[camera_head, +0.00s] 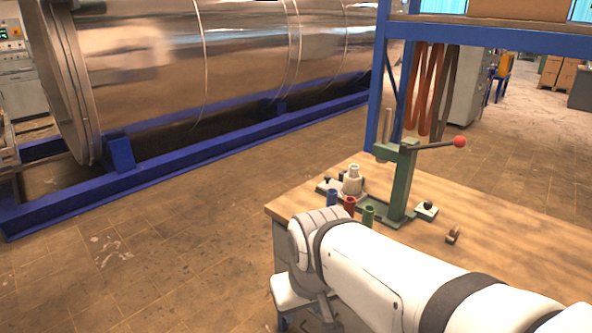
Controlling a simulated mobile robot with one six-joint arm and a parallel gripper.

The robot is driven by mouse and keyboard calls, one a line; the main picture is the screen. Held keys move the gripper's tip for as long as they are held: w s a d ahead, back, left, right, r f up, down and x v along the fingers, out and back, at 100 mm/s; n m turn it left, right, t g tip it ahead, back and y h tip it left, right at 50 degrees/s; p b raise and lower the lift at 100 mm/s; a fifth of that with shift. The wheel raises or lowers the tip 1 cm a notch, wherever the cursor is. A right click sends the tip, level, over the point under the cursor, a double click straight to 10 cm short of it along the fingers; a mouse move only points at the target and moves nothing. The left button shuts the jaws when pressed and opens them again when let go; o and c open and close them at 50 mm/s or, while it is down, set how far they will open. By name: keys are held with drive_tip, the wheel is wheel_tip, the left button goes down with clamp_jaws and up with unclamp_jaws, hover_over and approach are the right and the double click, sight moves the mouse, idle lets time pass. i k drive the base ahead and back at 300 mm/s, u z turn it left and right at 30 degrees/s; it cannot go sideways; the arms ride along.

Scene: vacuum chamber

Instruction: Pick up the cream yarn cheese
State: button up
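A cream yarn cheese (352,180) stands upright on the wooden workbench (508,228), at the foot of a green press-like stand (404,182). It looks like a pale, stepped cylinder with a narrower top. My white arm reaches in from the lower right, and its bent end is in front of the bench's near left corner, nearer to me than the cheese. My wrist hangs down below the bench top there. The fingers of my gripper cannot be made out. Nothing of mine touches the cheese.
Blue (332,197), red (349,205) and green (368,215) small cylinders stand just in front of the cheese. The stand's red-knobbed lever (459,142) sticks out right. A small brown item (453,234) lies on the bench. Blue racking (376,100) rises behind. The left floor is open.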

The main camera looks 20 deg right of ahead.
sight(352, 187)
drive_tip(key=i, duration=1.25)
